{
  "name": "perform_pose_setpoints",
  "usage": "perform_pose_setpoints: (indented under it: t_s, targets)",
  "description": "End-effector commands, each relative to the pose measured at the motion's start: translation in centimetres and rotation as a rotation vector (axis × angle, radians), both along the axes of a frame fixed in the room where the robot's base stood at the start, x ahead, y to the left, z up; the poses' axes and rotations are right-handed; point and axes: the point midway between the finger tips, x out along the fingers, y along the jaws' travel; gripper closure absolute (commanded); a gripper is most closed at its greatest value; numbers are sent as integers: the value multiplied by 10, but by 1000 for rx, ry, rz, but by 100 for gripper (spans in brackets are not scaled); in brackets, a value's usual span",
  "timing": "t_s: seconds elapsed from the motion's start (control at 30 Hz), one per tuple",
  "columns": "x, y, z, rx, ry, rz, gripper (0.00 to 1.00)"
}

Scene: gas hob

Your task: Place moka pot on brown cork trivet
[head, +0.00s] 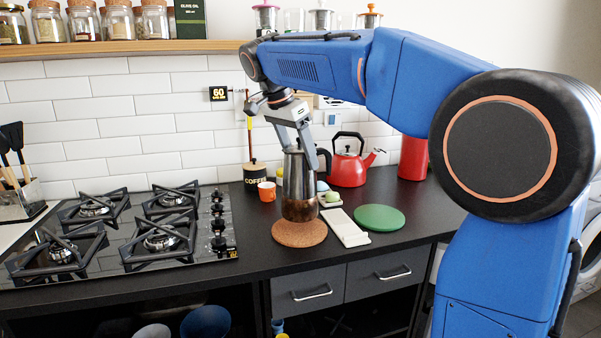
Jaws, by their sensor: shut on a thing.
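The moka pot (299,188) is silver with a dark handle and a brownish lower part. It is upright over the round brown cork trivet (300,238) on the black counter. Its base overlaps the back part of the trivet in the head view; I cannot tell whether it touches the cork or hangs just above it. My gripper (306,150) comes down from above and is shut on the moka pot near its top. The gripper's far side is partly hidden.
A gas hob (130,235) lies to the left. A white rest (346,227) and a green round mat (379,217) lie to the right of the trivet. An orange cup (266,191), a coffee jar (255,177) and a red kettle (349,168) stand behind.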

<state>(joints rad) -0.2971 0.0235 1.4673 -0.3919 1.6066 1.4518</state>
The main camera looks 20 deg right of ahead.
Motion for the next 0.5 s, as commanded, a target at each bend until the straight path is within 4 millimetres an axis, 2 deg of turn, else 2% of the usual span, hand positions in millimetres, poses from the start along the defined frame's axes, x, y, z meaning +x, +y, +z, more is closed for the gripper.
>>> perform_pose_setpoints:
  t_s: [0.17, 0.4, 0.5]
  targets:
    - [0, 0, -10, -1, -1, 0, 92]
    - [0, 0, -38, 0, -2, 1, 92]
    - [0, 0, -41, 0, -2, 0, 92]
